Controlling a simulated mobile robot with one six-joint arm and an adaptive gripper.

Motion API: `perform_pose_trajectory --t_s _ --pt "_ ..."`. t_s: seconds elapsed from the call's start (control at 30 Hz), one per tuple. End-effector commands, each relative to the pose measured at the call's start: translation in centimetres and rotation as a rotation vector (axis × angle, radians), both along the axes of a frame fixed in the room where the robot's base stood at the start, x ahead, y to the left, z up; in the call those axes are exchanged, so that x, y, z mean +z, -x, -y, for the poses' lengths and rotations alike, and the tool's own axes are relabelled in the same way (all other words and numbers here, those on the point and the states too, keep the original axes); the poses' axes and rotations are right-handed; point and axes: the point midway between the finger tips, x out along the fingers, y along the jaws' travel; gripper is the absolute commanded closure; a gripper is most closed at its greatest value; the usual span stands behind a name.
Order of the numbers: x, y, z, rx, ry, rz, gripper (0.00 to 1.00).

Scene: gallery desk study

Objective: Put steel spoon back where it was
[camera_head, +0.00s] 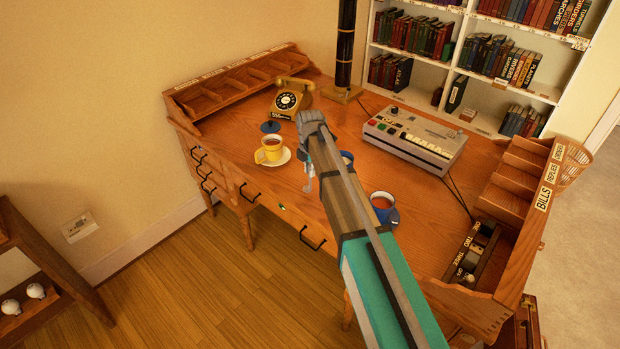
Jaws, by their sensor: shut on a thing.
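My gripper (308,163) points down over the desk, shut on the steel spoon (308,182). The spoon is small and shiny and hangs below the fingers, near the desk's front edge. The arm hides part of the gripper. To the left, a yellow cup (268,152) with a brown drink stands on a white saucer (287,156). A dark blue cup (382,203) with a brown drink is to the right of my arm. Another blue cup (347,157) is mostly hidden behind the arm. A small blue disc (270,127) lies behind the yellow cup.
A yellow telephone (291,99) and a grey keyed machine (413,137) stand farther back on the wooden desk (235,125). Wooden compartments line the left and right sides. A small green item (282,207) is at the front edge. Bare desk lies left of the yellow cup.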

Motion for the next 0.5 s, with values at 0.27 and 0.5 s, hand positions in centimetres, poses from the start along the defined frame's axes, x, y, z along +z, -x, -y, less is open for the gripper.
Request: perform_pose_trajectory --t_s 0.27,0.5 --pt "-2.1 0.0 0.0 0.000 0.000 0.000 1.00" --pt "-2.1 0.0 0.0 0.000 0.000 0.000 1.00"
